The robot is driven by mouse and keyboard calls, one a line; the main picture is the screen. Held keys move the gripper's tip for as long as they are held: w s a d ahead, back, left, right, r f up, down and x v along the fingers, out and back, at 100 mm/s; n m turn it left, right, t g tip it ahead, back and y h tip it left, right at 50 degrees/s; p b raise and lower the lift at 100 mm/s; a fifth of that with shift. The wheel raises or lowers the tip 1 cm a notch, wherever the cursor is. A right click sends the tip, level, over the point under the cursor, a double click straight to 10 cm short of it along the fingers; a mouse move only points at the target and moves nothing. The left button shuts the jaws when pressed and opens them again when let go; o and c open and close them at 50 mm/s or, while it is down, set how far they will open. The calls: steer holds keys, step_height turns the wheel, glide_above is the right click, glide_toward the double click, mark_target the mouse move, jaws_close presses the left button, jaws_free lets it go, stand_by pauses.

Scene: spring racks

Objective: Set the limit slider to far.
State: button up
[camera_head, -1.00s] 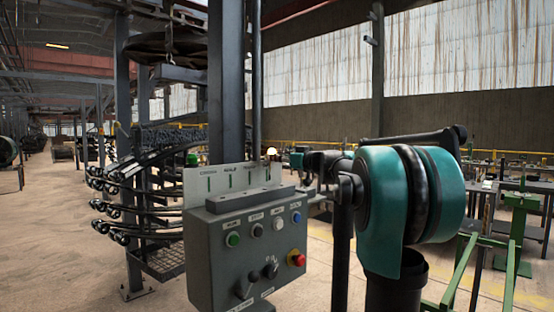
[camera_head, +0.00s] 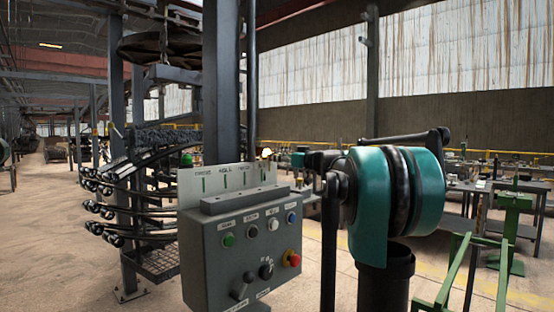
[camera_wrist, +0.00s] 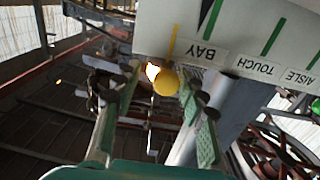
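A pale scale plate (camera_head: 225,180) with green marks stands on top of the grey control box. In the wrist view the plate (camera_wrist: 235,25) shows upside down, with labels reading BAY, TOUCH and AISLE. A round yellow-orange knob (camera_wrist: 166,82) sits at the plate's edge, in line with a yellow mark by BAY. The knob also shows at the plate's right end in the head view (camera_head: 266,153). My gripper (camera_wrist: 158,86) is open, its green-padded fingers on either side of the knob; I cannot tell whether the right finger touches it. No label reading "far" is legible.
The control box (camera_head: 210,265) carries several buttons, a red knob (camera_head: 291,258) and two dark switches. A green knob (camera_head: 187,160) shows near the plate's left end. A grey column (camera_head: 221,90) rises behind it. Spring racks (camera_head: 110,205) stand left.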

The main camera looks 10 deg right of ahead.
steer(key=v, duration=1.2)
stand_by(0.3)
